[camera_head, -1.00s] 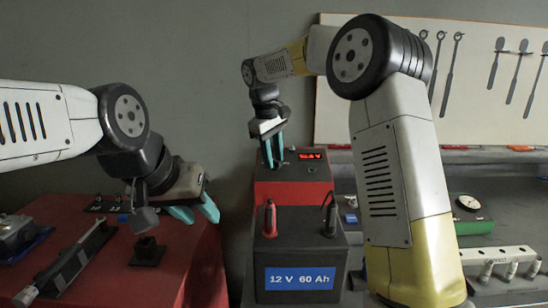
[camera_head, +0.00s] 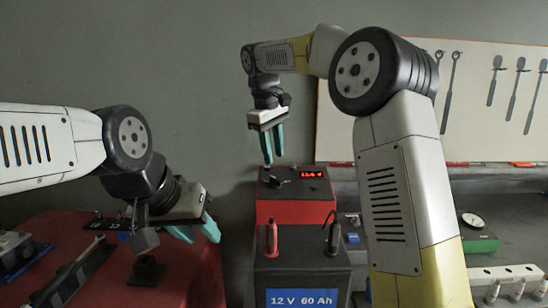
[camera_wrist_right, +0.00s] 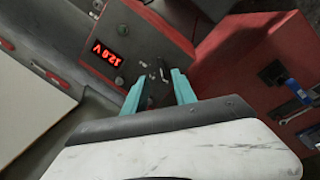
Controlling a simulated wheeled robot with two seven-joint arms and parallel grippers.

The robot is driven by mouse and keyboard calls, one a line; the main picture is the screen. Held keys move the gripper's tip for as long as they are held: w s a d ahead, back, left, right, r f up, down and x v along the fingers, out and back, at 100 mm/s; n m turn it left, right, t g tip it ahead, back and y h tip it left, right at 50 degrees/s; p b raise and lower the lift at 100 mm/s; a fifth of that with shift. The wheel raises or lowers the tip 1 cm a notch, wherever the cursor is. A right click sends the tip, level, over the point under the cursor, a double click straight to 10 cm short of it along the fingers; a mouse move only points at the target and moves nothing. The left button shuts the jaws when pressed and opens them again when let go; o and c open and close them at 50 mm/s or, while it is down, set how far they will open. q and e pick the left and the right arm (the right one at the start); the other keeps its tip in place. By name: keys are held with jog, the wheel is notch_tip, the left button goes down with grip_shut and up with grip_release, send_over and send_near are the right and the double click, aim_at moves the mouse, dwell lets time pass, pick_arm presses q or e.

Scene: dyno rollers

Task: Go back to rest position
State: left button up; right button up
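My left gripper (camera_head: 198,230) has teal fingers spread apart and empty, over the right part of the red bench top. My right gripper (camera_head: 272,146) points down above the red charger box (camera_head: 296,196) with its lit red display. In the right wrist view its teal fingers (camera_wrist_right: 166,88) stand apart with a gap between them, and small knobs or a switch on the charger's panel (camera_wrist_right: 134,48) show beyond the tips. I see nothing held between them. The fingertips look just above the panel.
A dark battery (camera_head: 303,276) labelled 12 V 60 Ah stands below the charger, with a red and a black clamp on top.

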jog(key=s+d+r+m+t+y, duration=0.1)
jog(key=s+d+r+m, duration=0.15)
jog(key=s+d, duration=0.45)
jog(key=s+d+f+m+t+y, duration=0.1)
jog(key=s+d+f+m, duration=0.2)
jog(key=s, duration=0.7)
jog(key=s+d+f+m+t+y, duration=0.1)
jog(key=s+d+f, duration=0.4)
jog(key=s, duration=0.6)
jog(key=f+m+t, duration=0.1)
jog(key=m, duration=0.1)
jog(key=shift+s+d+m+y, duration=0.2)
jog(key=shift+s+m+y, duration=0.05)
jog(key=shift+m+y, duration=0.1)
